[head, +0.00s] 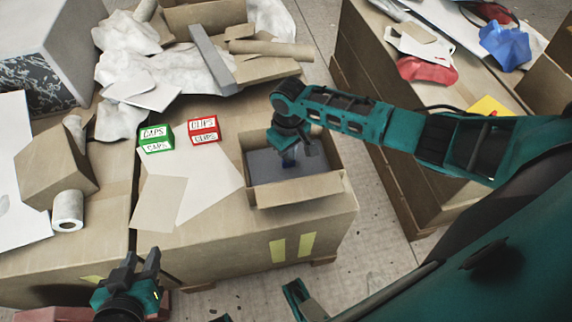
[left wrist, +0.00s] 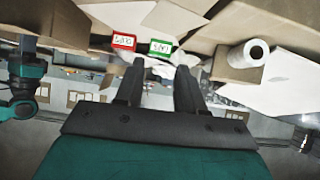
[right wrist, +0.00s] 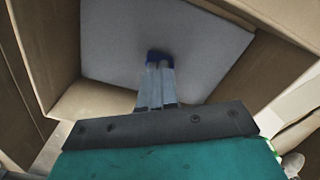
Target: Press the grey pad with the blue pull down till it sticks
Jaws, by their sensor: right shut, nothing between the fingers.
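The grey pad (head: 262,168) lies inside an open cardboard box (head: 300,190) on the table. The blue pull (head: 289,160) stands near the middle of the pad, partly hidden by my right gripper (head: 290,152). In the right wrist view, my right gripper (right wrist: 156,68) is shut, with its fingertips over the blue pull (right wrist: 159,54) on the grey pad (right wrist: 205,50); I cannot tell whether they touch. My left gripper (head: 140,262) is open and empty, off the front edge of the table. It also shows in the left wrist view (left wrist: 157,75).
A green clips box (head: 156,139) and a red clips box (head: 204,131) stand left of the cardboard box. White sheets (head: 205,185) lie in front of them. A paper roll (head: 68,210) and cardboard pieces are further left. Another loaded table is at the right.

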